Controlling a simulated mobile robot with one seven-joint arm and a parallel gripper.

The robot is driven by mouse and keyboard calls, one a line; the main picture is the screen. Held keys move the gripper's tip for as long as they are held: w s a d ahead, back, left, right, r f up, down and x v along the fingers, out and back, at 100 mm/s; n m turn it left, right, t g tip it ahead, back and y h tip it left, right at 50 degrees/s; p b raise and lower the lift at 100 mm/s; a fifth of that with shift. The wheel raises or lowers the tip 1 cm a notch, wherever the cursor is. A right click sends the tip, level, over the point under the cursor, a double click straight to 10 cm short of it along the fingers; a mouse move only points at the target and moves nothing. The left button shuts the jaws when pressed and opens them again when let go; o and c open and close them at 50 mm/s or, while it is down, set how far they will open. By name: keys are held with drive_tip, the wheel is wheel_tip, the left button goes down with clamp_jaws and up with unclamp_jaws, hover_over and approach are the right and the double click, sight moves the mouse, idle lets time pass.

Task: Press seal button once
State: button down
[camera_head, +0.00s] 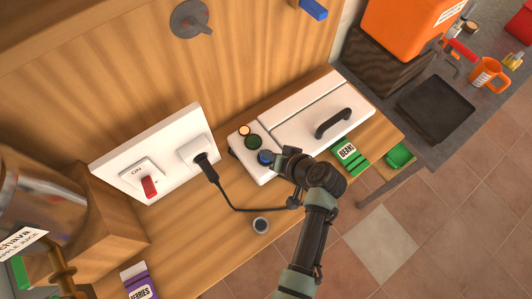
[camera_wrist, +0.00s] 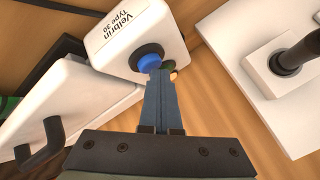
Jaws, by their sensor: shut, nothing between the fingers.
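A white sealing machine (camera_head: 310,118) with a black handle stands on the wooden counter. It bears a row of round buttons: a yellowish one (camera_head: 244,130), a dark green one (camera_head: 253,142) and a blue one (camera_head: 265,157). No lettering is readable on the buttons, so I cannot tell from a label which is the seal button. My gripper (camera_wrist: 164,72) is shut and empty, its tips at the lower edge of the blue button (camera_wrist: 146,57) in the wrist view. I cannot tell whether they touch it. The machine's end reads "Velbrin Type 30" (camera_wrist: 117,32).
A white wall plate (camera_head: 158,160) with a red switch and a plugged-in black cord (camera_head: 222,195) is left of the machine. A green "BERRY" packet (camera_head: 350,158) lies right of my wrist.

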drive_tip(key=shift+f, duration=0.2)
drive_tip(key=shift+r, duration=0.15)
drive_tip(key=shift+r+p, duration=0.75)
drive_tip(key=shift+r, duration=0.1)
drive_tip(key=shift+r+p, duration=2.15)
drive_tip(key=shift+r, duration=0.4)
